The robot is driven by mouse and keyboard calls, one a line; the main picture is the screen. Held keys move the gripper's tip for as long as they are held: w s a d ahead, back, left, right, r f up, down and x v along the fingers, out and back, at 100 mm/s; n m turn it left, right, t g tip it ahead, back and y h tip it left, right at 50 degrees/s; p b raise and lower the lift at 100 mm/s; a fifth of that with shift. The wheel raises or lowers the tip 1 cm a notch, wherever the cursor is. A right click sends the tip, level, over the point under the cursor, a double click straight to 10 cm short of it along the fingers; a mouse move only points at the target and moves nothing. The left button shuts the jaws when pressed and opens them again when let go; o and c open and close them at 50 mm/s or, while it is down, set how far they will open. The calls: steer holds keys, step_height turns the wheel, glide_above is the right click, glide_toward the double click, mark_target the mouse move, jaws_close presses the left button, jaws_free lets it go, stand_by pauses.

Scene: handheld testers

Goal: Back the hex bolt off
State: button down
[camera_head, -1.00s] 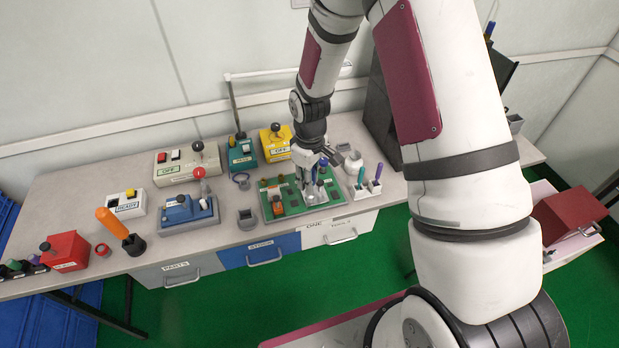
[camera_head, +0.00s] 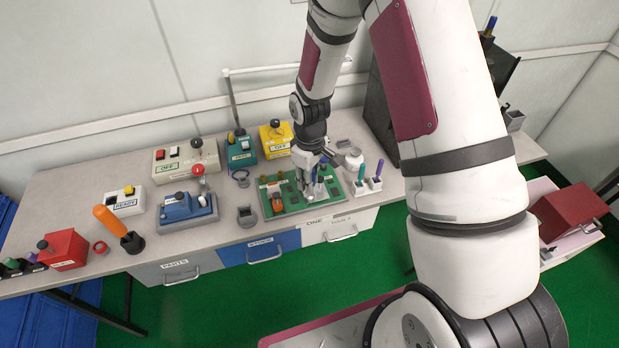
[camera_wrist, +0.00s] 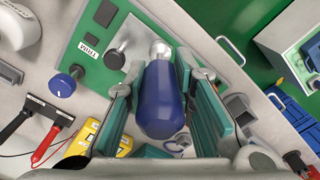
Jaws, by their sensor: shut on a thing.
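My gripper (camera_wrist: 160,100) is shut on the blue handle (camera_wrist: 163,105) of a tool with a rounded silver end (camera_wrist: 160,48). The tool points toward the green board (camera_wrist: 105,32). The silver end is over the board's edge area; I cannot tell whether it touches a bolt. In the head view my gripper (camera_head: 312,190) is low over the green board (camera_head: 292,208), and the bolt is too small to tell.
An orange part (camera_head: 278,200) sits on the board's left side. A holder with upright tools (camera_head: 366,187) and a white jar (camera_head: 353,160) stand close on the right. Blue (camera_head: 187,208), yellow (camera_head: 276,140) and teal (camera_head: 241,152) control boxes stand left and behind.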

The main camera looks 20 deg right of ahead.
steer(key=shift+f, duration=0.2)
steer(key=n, duration=0.6)
steer(key=n, duration=0.6)
steer(key=n, duration=0.6)
steer(key=shift+r+p, duration=0.1)
steer(key=shift+p, duration=0.2)
